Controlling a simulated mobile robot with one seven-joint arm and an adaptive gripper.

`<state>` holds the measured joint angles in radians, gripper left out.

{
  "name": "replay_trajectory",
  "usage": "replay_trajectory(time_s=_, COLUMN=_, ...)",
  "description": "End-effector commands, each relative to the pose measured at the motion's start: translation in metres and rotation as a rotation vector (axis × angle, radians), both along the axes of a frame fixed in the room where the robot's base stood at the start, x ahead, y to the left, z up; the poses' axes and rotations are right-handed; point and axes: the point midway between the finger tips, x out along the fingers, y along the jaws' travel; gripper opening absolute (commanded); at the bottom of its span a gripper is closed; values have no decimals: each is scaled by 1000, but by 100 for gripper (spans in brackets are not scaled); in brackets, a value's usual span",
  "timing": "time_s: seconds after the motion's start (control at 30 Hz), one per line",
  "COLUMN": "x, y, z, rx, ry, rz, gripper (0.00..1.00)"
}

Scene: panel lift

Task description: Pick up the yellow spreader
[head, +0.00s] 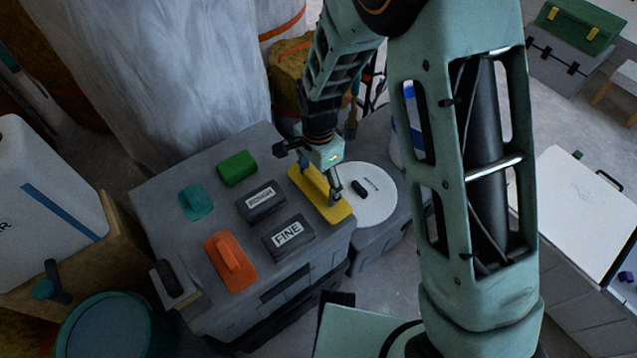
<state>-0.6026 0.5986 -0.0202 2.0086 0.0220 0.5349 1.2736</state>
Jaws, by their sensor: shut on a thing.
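The yellow spreader (335,213) lies flat along the right edge of the grey box top (271,150). It is a yellow plate, and my gripper hides much of its upper middle. My gripper (334,197) points down over it and is shut on it, with a finger visible near its lower end. The spreader appears to be still on or very close to the box top; I cannot tell whether there is a gap beneath it.
On the box are a green block (237,168), a teal tool (194,202), an orange float (230,262) and two dark blocks, one marked FINE (288,238). A white disc (367,194) lies close on the right. A teal bucket (115,325) stands lower left.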

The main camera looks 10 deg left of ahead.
Motion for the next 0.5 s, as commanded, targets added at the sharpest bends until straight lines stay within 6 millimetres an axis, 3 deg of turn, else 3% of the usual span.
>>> replay_trajectory(time_s=0.17, x=-1, y=0, z=30, rx=2, ry=-3, rz=1, gripper=48)
replay_trajectory(time_s=0.5, x=-48, y=-36, z=92, rx=2, ry=-1, rz=0, gripper=48)
